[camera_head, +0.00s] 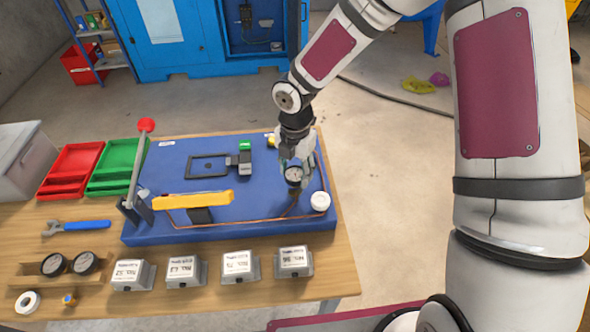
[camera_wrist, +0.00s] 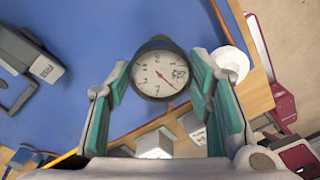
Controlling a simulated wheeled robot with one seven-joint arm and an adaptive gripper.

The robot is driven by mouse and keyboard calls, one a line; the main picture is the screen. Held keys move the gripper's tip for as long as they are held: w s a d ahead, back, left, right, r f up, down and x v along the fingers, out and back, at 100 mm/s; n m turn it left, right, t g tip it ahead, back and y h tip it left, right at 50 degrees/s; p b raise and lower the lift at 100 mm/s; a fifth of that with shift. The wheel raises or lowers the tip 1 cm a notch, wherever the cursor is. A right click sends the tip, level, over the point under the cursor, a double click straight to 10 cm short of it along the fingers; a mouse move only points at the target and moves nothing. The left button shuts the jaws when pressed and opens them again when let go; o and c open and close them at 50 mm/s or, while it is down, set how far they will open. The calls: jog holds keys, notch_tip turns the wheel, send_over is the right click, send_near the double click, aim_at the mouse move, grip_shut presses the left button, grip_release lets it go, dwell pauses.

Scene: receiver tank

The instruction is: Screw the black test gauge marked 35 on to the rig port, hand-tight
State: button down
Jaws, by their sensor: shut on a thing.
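My gripper (camera_head: 297,166) is shut on a round gauge with a white dial and dark rim (camera_head: 293,175), above the right part of the blue rig board (camera_head: 260,215). In the wrist view the gauge (camera_wrist: 161,74) sits between my two green-padded fingers, its dial facing the camera and a red needle visible. The number on the dial is too small to read surely. A copper pipe (camera_head: 260,221) runs along the board's front towards a spot below the gauge. The rig port is hidden or too small to make out, so I cannot tell whether the gauge touches it.
Two more black gauges (camera_head: 53,264) (camera_head: 87,263) lie in a wooden holder at front left. Several labelled grey boxes (camera_head: 238,267) line the table's front. A red-knobbed lever (camera_head: 146,125), a yellow bar (camera_head: 193,200) and a white round cap (camera_head: 320,201) stand on the board.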

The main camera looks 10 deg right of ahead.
jog(key=m, duration=0.9)
jog(key=shift+m, duration=0.3)
jog(key=c, duration=1.1)
grip_release()
jog(key=shift+f+m, duration=0.1)
jog(key=shift+m, duration=0.5)
jog(key=o, duration=0.4)
notch_tip(320, 180, up, 7)
jog(key=p, duration=0.2)
jog(key=shift+s+p, duration=0.1)
jog(key=shift+p, duration=0.2)
